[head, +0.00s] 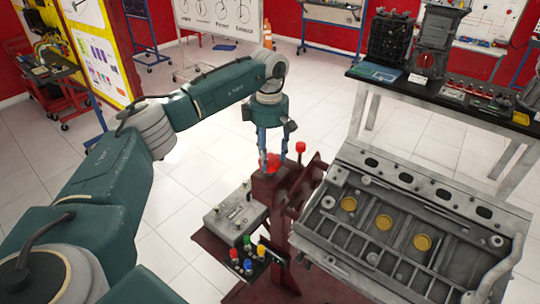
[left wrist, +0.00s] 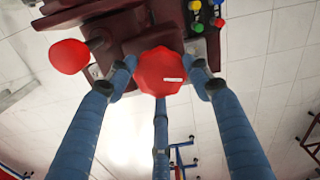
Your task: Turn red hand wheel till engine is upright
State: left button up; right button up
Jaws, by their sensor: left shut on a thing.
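The red hand wheel (head: 272,163) sits on top of the dark red engine stand (head: 277,196). In the left wrist view the scalloped red wheel (left wrist: 160,72) lies between the blue fingers. My left gripper (head: 272,155) reaches down from above and is shut on the wheel; the exact finger contacts are partly hidden in the head view. The grey engine (head: 395,245) is mounted on the stand's right side and sits tilted, its broad ribbed face with yellow round plugs turned up toward the head camera. My right gripper is not in view.
A second red knob (head: 300,147) stands close to the gripper's right. A grey control box (head: 235,215) and coloured buttons (head: 248,262) are on the stand's left. A black-topped bench (head: 450,100) with engine parts stands behind right. White floor is open behind the stand.

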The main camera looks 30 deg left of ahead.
pick_arm(q)
jog(key=n, duration=0.4)
jog(key=shift+w+a+r+n, duration=0.1)
jog(key=shift+a+r+n, duration=0.1)
jog(key=shift+a+n, duration=0.1)
jog(key=n, duration=0.5)
jog(key=shift+d, duration=0.1)
jog(key=n, duration=0.5)
jog(key=shift+f, duration=0.1)
jog(key=n, duration=0.5)
jog(key=shift+d, duration=0.15)
jog(key=n, duration=0.5)
jog(key=shift+d+f+n, duration=0.1)
jog(key=shift+n, duration=0.3)
jog(key=n, duration=0.4)
jog(key=shift+n, duration=0.3)
jog(key=n, duration=0.4)
jog(key=shift+d, duration=0.1)
jog(key=shift+n+p, duration=0.4)
jog(key=shift+n, duration=2.1)
